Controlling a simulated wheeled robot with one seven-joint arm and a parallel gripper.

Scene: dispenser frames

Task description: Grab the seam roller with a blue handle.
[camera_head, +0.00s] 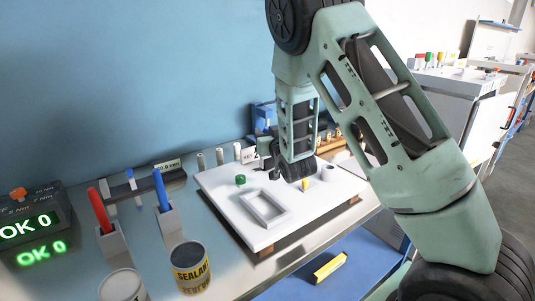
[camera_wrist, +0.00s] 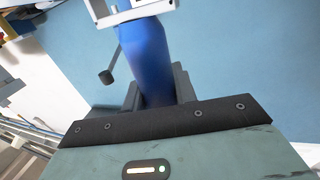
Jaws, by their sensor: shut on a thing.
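In the wrist view my gripper (camera_wrist: 157,88) has its two dark fingers on either side of a smooth blue handle (camera_wrist: 147,50) and is shut on it. I take this for the seam roller. A pale metal part shows at the handle's far end, cut by the top edge. In the head view my gripper (camera_head: 268,150) is small, beyond the white board and close to the wall, largely hidden by my arm. I cannot make out the handle there clearly.
A white board (camera_head: 225,199) with a grey square frame lies on the bench. A red-handled tool (camera_head: 98,210) and another blue-handled tool (camera_head: 161,190) stand in holders at left. A sealant can (camera_head: 190,268) is in front. A blue object (camera_head: 262,114) stands near the wall.

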